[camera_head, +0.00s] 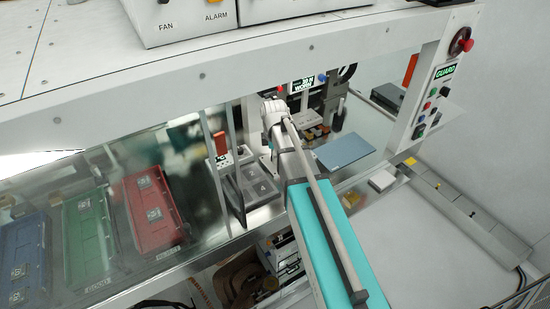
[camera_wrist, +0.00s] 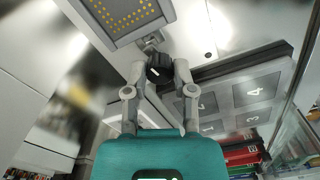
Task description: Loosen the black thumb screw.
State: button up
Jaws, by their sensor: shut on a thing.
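The black thumb screw (camera_wrist: 158,69) shows in the wrist view as a dark knob with a pale mark on its face. My gripper (camera_wrist: 160,75) has its two grey fingers on either side of the knob and is shut on it. The knob sits just below a grey block with a panel of yellow dots (camera_wrist: 128,18). In the head view my arm reaches into the machine, and the wrist hides the screw and the fingertips there.
A grey tray with numbered pockets (camera_wrist: 240,98) lies right of my gripper. In the head view, blue, green and red bins (camera_head: 150,208) stand at left behind a clear panel. A blue-grey plate (camera_head: 345,151) lies right of my arm. A control panel (camera_head: 437,103) stands at far right.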

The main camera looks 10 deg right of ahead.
jog(key=shift+n, duration=1.8)
